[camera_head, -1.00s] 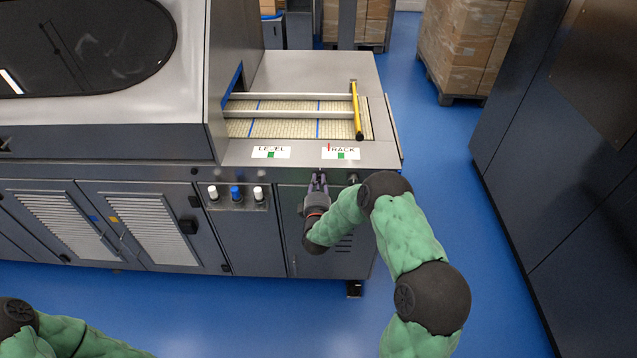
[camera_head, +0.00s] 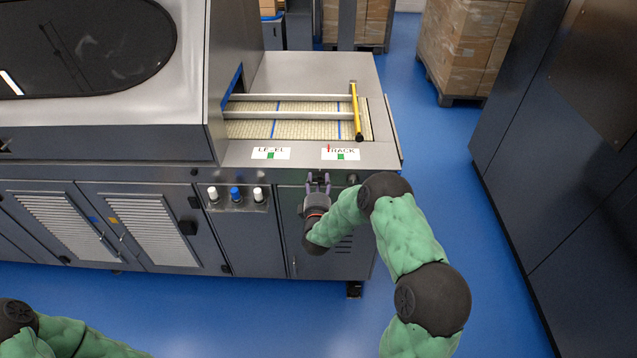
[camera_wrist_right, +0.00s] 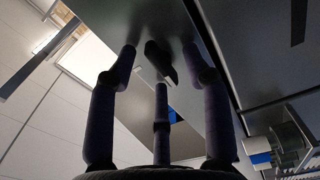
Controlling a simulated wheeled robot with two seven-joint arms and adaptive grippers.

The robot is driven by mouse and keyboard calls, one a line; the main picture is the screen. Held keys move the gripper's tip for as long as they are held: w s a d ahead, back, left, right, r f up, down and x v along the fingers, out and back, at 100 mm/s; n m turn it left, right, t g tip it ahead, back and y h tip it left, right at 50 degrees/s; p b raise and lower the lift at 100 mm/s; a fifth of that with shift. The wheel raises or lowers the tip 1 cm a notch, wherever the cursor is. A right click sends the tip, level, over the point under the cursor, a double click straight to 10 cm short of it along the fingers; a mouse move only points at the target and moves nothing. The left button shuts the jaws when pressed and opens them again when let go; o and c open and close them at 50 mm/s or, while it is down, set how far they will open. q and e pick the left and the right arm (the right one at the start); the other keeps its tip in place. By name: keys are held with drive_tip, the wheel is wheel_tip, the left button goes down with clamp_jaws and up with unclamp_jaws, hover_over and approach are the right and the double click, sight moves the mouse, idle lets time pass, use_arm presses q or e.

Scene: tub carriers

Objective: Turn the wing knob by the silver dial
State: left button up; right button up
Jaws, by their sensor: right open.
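A black wing knob (camera_wrist_right: 160,60) sticks out of the dark panel in the right wrist view. My right gripper (camera_head: 318,178) is open at the upper front panel of the machine. In the wrist view its fingers (camera_wrist_right: 160,65) stand spread around the knob, with a gap to it. My left gripper is out of view; only part of that arm shows at lower left.
Left of the gripper, a small panel bears two white knobs and a blue knob (camera_head: 235,194). Above are a LEVEL label (camera_head: 271,153), a TRACK label (camera_head: 341,153) and a belt (camera_head: 290,130) with rails and a yellow bar (camera_head: 357,110). Blue floor lies open at right.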

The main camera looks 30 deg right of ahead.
drive_tip(key=v, duration=1.2)
drive_tip(key=shift+d, duration=0.1)
